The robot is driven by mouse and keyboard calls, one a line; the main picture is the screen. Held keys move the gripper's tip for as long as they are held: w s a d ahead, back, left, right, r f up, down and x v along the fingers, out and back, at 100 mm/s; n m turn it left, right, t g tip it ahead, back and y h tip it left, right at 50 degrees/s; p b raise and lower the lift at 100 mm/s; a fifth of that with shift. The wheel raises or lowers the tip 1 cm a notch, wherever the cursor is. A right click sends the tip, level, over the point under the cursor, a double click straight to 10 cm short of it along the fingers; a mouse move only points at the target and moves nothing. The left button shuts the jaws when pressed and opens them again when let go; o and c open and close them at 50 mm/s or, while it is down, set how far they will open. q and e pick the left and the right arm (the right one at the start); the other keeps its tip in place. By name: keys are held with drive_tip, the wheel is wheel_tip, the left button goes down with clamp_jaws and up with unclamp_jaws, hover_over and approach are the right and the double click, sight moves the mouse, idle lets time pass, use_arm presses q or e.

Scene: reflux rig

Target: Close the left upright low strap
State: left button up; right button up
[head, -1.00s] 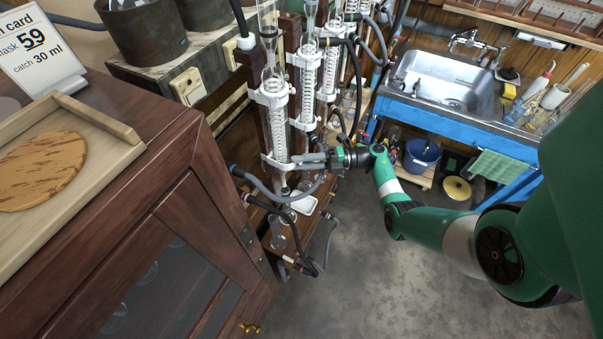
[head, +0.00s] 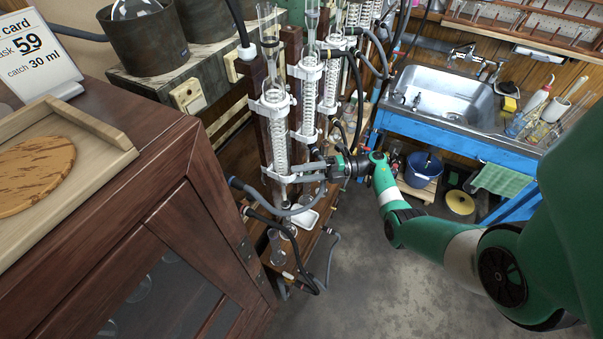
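The left upright is the nearest of the glass coil condensers (head: 277,135) on the rig, standing vertical against a dark wooden post. A white upper strap (head: 271,106) goes around it, and its white low strap (head: 281,177) sits near its bottom end. My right gripper (head: 307,172) reaches in from the right, with its fingers at the right side of the low strap. I cannot tell whether it touches the strap, or whether the strap is open or closed. The finger gap is too small to read. My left gripper is not in view.
More condensers (head: 309,92) with white straps stand just behind. Grey hoses (head: 262,197) loop around the low end, above a small wooden shelf with a flask (head: 277,247). A dark wooden cabinet (head: 185,215) is close on the left. A blue sink bench (head: 455,140) stands at the right.

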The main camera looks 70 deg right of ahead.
drive_tip(key=b+v, duration=0.1)
drive_tip(key=v, duration=1)
drive_tip(key=shift+s+d, duration=0.15)
drive_tip(key=shift+s, duration=0.1)
